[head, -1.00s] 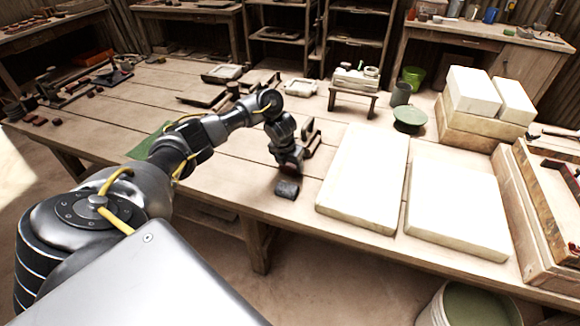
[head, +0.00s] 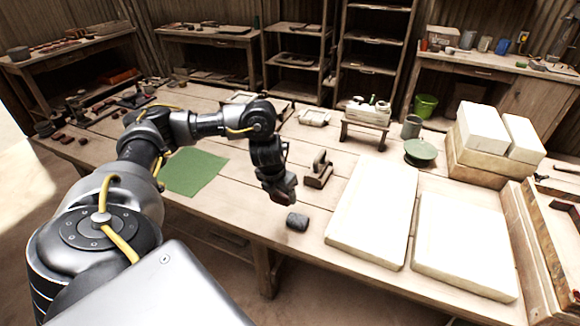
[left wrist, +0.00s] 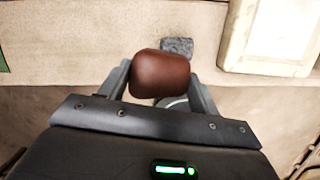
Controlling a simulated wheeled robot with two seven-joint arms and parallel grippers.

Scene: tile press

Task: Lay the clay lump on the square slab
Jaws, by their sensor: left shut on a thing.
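The clay lump (left wrist: 161,74) is reddish brown and rounded, held between the fingers of my left gripper (left wrist: 160,85) in the left wrist view. In the head view my left gripper (head: 283,192) is above the table's front part, left of the slabs, and the lump is not clearly visible there. Two pale slabs lie flat on the table. The right one (head: 465,247) looks closer to square; the left one (head: 370,212) is longer. Part of a pale slab (left wrist: 268,38) shows in the left wrist view. My right gripper is not in view.
A small dark grey block (head: 297,222) lies near the table's front edge, just below my left gripper in the picture. A green mat (head: 197,172) lies left. Stacked pale blocks (head: 482,128) stand back right.

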